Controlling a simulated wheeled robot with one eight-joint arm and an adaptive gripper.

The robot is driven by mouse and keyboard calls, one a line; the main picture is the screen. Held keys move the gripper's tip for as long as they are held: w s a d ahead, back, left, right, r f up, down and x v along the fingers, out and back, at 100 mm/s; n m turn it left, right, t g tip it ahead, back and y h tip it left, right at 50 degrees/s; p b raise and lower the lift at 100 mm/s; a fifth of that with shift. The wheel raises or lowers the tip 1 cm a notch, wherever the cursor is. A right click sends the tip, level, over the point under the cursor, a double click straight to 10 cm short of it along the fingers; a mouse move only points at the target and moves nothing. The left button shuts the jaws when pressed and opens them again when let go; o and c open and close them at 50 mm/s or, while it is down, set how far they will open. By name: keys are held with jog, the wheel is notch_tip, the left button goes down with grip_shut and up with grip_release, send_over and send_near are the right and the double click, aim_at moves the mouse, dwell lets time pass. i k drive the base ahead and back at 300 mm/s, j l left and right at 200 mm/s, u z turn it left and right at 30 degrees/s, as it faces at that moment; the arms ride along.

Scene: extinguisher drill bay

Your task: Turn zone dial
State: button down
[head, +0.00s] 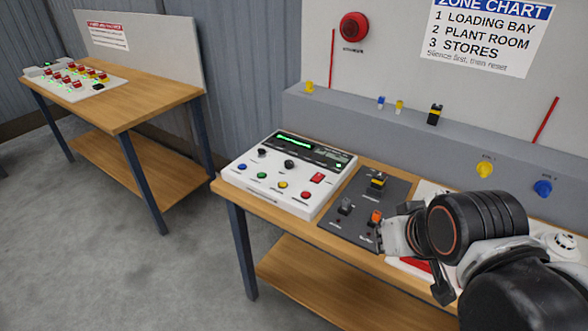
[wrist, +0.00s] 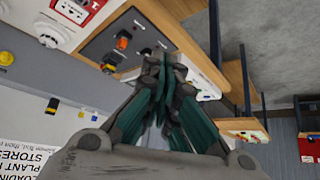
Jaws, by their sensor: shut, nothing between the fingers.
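The white control panel (head: 241,180) stands on the right bench with a dark display, two black knobs, coloured buttons and a red switch. One black knob (head: 262,152) is at its upper left and the other black knob (head: 289,165) is nearer the middle. I cannot read which is the zone dial. My gripper (head: 388,236) is right of this panel, by the dark switch plate (head: 349,187). In the wrist view my gripper (wrist: 153,66) is shut and empty, with its fingertips together. The fingers partly hide the white panel there.
The switch plate carries an orange switch (head: 375,217), a grey switch and a yellow-black switch (head: 377,181). A grey ledge (head: 400,118) with small coloured parts runs behind. A second bench (head: 150,92) stands at left, with open floor between the benches.

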aim_at(288, 164)
jog(key=i+j+u, duration=0.1)
jog(key=i, duration=0.45)
jog(key=i+j+u, duration=0.15)
jog(key=i, duration=0.4)
